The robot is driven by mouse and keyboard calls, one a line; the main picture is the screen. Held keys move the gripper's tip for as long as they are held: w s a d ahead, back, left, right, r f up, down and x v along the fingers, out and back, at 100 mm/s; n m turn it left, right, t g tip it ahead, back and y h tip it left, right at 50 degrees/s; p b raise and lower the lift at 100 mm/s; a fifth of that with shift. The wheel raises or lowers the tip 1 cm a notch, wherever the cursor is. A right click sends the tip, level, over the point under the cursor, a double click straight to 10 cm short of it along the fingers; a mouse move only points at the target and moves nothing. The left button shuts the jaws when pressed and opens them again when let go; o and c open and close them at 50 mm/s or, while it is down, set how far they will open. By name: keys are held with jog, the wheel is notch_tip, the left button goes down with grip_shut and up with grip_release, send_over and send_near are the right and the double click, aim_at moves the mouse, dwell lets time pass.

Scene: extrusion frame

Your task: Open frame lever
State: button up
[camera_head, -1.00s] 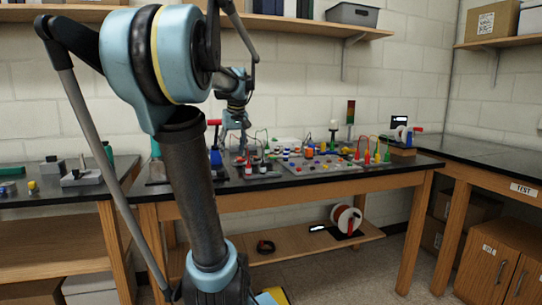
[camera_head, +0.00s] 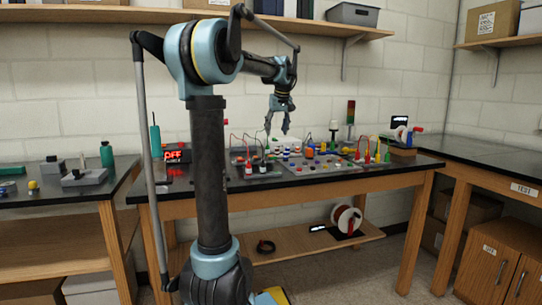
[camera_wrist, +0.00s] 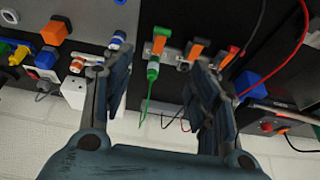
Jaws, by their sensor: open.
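My gripper (camera_head: 277,128) is open and raised above the board on the bench. In the wrist view its fingers (camera_wrist: 146,74) are spread and empty. Several orange lever-like tabs stand on grey blocks; one orange tab (camera_wrist: 160,38) lies beyond the finger gap, and another orange tab (camera_wrist: 196,47) is near the right finger. A green plug (camera_wrist: 153,68) with a green wire is between the fingers in the picture. I cannot tell which part is the frame lever. Contact with the fingers is not evident.
The black bench top (camera_head: 320,180) carries a grey board (camera_head: 325,166) crowded with coloured parts. Red and black cables (camera_wrist: 302,45) loop at the wrist view's right. A lit red OFF sign (camera_head: 174,155) stands at left, and a signal tower (camera_head: 350,114) at the back.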

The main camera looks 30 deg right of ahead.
jog(key=x, duration=1.3)
jog(key=shift+w+f, duration=0.15)
jog(key=shift+f, duration=0.1)
jog(key=c, duration=1)
